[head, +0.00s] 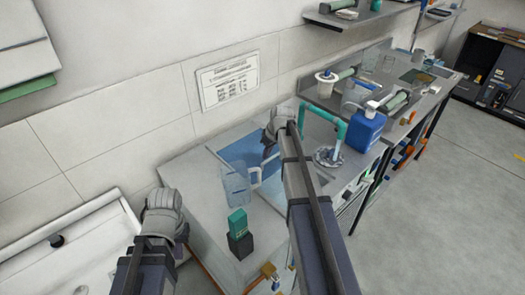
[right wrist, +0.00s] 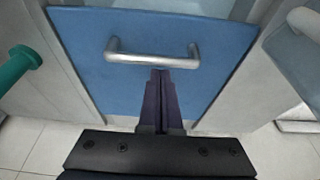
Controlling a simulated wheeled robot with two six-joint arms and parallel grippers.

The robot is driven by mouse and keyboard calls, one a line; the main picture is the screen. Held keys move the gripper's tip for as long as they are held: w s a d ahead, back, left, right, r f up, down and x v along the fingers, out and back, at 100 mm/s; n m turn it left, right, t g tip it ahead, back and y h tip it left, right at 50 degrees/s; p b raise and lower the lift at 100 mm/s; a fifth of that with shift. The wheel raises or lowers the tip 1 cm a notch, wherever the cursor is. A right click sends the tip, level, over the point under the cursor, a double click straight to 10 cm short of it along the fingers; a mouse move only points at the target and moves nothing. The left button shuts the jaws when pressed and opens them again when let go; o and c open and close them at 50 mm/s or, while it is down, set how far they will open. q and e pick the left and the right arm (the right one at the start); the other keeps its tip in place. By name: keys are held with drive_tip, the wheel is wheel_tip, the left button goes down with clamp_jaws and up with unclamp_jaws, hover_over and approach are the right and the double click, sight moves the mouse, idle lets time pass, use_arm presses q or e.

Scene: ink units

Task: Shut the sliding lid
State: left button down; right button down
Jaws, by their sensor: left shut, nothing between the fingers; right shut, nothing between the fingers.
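The sliding lid is a flat blue panel (head: 240,152) set in the grey worktop in the head view. It fills much of the right wrist view (right wrist: 95,85), with a silver bar handle (right wrist: 125,57) across it. My right gripper (head: 268,156) is over the lid. In the right wrist view its shut fingers (right wrist: 160,74) end at the handle's near side; I cannot tell if they touch it. A pale strip shows beyond the lid's far edge. My left gripper (head: 165,203) is shut and empty at the worktop's left end, away from the lid; its fingertips are hard to see.
A clear jug (head: 235,188) stands beside the lid's near left edge. A green and black block (head: 239,232) stands nearer. A teal pipe (head: 325,112) and a blue bottle (head: 366,128) stand to the right. The wall is close behind; open floor (head: 440,210) lies right.

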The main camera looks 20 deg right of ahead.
drive_tip(key=shift+s+r, duration=0.1)
drive_tip(key=shift+s, duration=0.2)
drive_tip(key=shift+w, duration=0.1)
drive_tip(key=shift+d, duration=0.1)
drive_tip(key=s+d, duration=0.3)
drive_tip(key=s, duration=0.6)
drive_tip(key=s+d, duration=0.3)
drive_tip(key=s, duration=0.6)
drive_tip(key=shift+w, duration=0.15)
drive_tip(key=w+a+f+b, duration=0.1)
drive_tip(key=w, duration=0.3)
drive_tip(key=a+p+v, duration=0.1)
drive_tip(key=p+v, duration=0.8)
drive_tip(key=v, duration=0.1)
drive_tip(key=shift+d+p, duration=0.35)
drive_tip(key=shift+d, duration=0.05)
